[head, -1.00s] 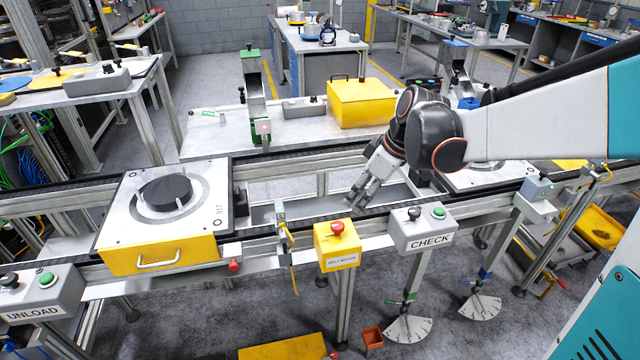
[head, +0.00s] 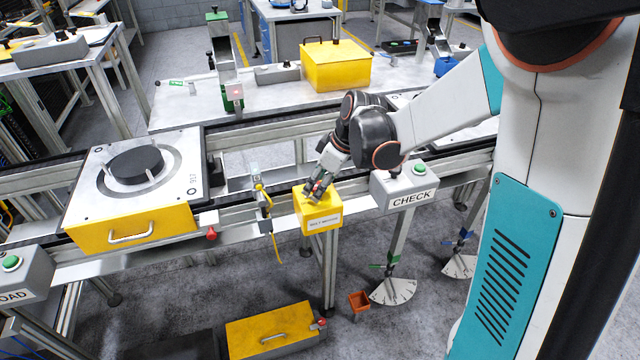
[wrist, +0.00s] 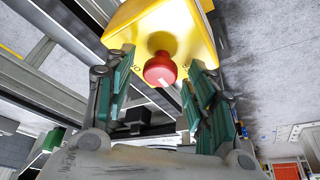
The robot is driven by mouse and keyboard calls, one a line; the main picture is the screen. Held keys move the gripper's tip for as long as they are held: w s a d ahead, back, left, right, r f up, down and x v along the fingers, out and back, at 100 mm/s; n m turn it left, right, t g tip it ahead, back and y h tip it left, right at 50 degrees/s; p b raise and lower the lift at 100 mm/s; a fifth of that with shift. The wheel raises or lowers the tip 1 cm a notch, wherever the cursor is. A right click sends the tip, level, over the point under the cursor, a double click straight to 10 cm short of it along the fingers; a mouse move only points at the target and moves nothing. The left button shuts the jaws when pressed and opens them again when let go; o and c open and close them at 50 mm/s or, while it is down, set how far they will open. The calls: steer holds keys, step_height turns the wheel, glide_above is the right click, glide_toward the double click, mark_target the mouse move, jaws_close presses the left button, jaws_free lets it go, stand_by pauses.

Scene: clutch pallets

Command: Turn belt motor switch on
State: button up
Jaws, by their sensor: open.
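The belt motor switch is a yellow box (head: 318,217) with a label on its front, mounted on the conveyor's front rail. Its red knob (wrist: 160,69) shows between my gripper's fingers in the wrist view. In the head view my gripper (head: 319,188) is over the top of the box and mostly covers the knob. My gripper is open in the wrist view (wrist: 164,85), with one green-padded finger on each side of the knob. I cannot tell whether either finger touches the knob.
The CHECK box (head: 404,187) with a green button stands just right of my gripper. A pallet with a yellow front (head: 133,228) sits on the conveyor at left. A yellow box (head: 337,66) stands on the table behind.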

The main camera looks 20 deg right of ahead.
steer(key=c, duration=1.1)
steer(key=shift+o, duration=0.2)
steer(key=shift+m, duration=0.4)
steer(key=m, duration=0.2)
steer(key=m+t+h, duration=0.1)
steer(key=shift+s+a+m+p, duration=0.2)
steer(key=shift+m+p, duration=0.1)
steer(key=shift+m, duration=0.1)
steer(key=m+h, duration=0.2)
steer(key=m, duration=0.2)
steer(key=shift+a, duration=0.15)
steer(key=m+h, duration=0.1)
steer(key=m, duration=0.1)
steer(key=m+h, duration=0.1)
steer(key=m, duration=0.2)
steer(key=shift+w+a, duration=0.15)
steer(key=m+h, duration=0.1)
steer(key=m, duration=0.3)
steer(key=shift+a+g, duration=0.1)
steer(key=shift+g, duration=0.3)
steer(key=shift+m, duration=0.3)
